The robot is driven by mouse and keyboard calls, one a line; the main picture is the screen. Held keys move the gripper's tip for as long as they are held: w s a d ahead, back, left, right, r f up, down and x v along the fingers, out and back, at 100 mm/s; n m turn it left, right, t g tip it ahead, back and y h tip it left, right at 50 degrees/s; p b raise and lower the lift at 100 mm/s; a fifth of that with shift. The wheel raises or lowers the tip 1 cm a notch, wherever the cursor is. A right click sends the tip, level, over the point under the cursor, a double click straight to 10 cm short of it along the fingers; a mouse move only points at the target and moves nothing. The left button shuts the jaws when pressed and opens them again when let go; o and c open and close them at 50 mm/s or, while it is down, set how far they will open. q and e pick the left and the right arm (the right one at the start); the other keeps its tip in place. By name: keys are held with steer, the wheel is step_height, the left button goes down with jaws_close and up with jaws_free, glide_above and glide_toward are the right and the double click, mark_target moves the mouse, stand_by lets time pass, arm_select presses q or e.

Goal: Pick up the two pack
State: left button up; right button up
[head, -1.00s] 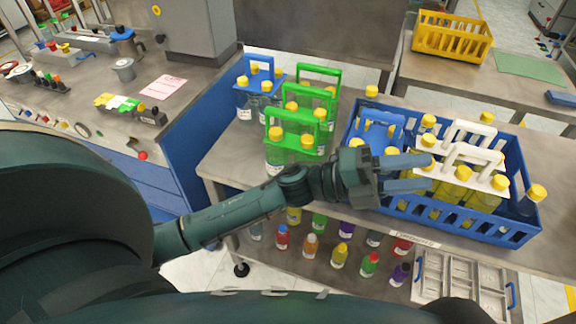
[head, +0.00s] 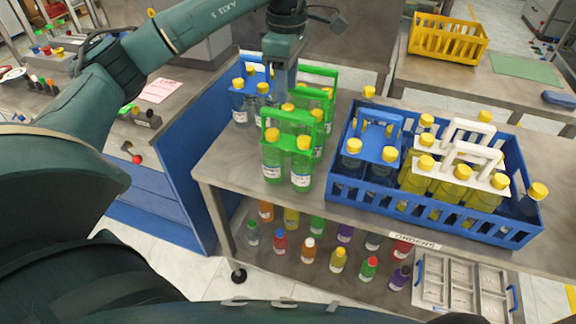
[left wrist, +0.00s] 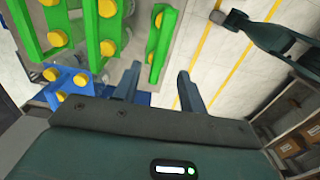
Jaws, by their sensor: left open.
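Two-bottle packs with yellow caps stand on the table's left part: a blue-handled pack (head: 241,88) at the back and several green-handled packs close together, with a front green pack (head: 288,150). My left gripper (head: 286,88) points down above the green packs and hides part of them. In the left wrist view its two fingers (left wrist: 160,82) are apart with nothing held, and a green carrier (left wrist: 162,48) shows beyond the gap. Another blue two-bottle pack (head: 376,135) sits in the blue crate. A dark arm, probably my right one, shows in the left wrist view; its gripper state is unclear.
The blue crate (head: 420,220) also holds white-handled packs (head: 462,165) of yellow bottles. A blue panel (head: 190,150) borders the table's left. A yellow crate (head: 448,40) stands behind.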

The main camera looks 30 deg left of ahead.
mark_target(288, 120)
arm_select(q)
step_height(288, 120, down, 10)
steer(key=shift+w+d+f+p, duration=0.1)
steer(key=shift+f+p, duration=0.15)
steer(key=shift+p, duration=0.5)
steer(key=shift+f, duration=0.25)
stand_by(0.4)
jaws_close()
steer(key=shift+r, duration=0.1)
stand_by(0.4)
